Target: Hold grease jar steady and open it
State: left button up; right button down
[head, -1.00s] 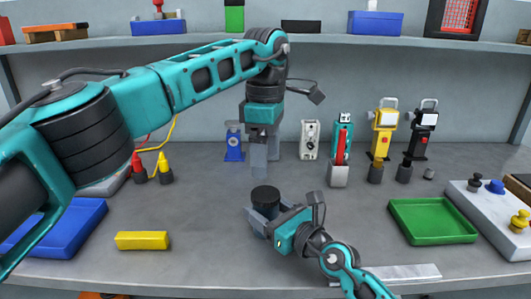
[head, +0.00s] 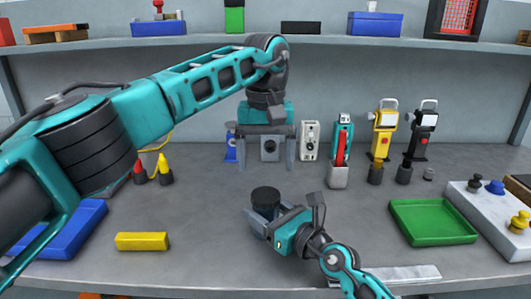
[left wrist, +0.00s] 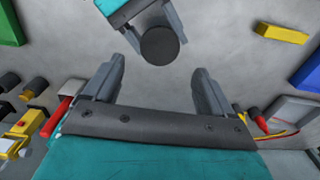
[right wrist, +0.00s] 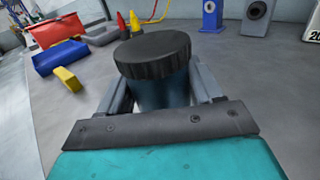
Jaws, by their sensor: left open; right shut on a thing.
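The grease jar is a dark jar with a ribbed black lid (head: 265,195), upright on the bench at the middle front. In the right wrist view the lid (right wrist: 153,54) sits on the dark blue-grey jar body (right wrist: 165,92). My right gripper (head: 264,217) is shut around the body below the lid. My left gripper (head: 266,165) is open and empty, fingers pointing down, above and behind the jar. In the left wrist view the jar lid (left wrist: 160,46) shows beyond the open left fingers (left wrist: 158,85), apart from them.
A yellow block (head: 142,241) and a blue tray (head: 62,232) lie at the left. A green tray (head: 432,221) and a grey panel with knobs (head: 490,212) are at the right. Several upright devices, one a yellow lamp (head: 383,130), stand along the back.

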aim_at(265, 194)
pick_arm(q)
notch_tip(265, 194, down, 7)
jog(key=shift+f, duration=0.15)
dwell(0.4)
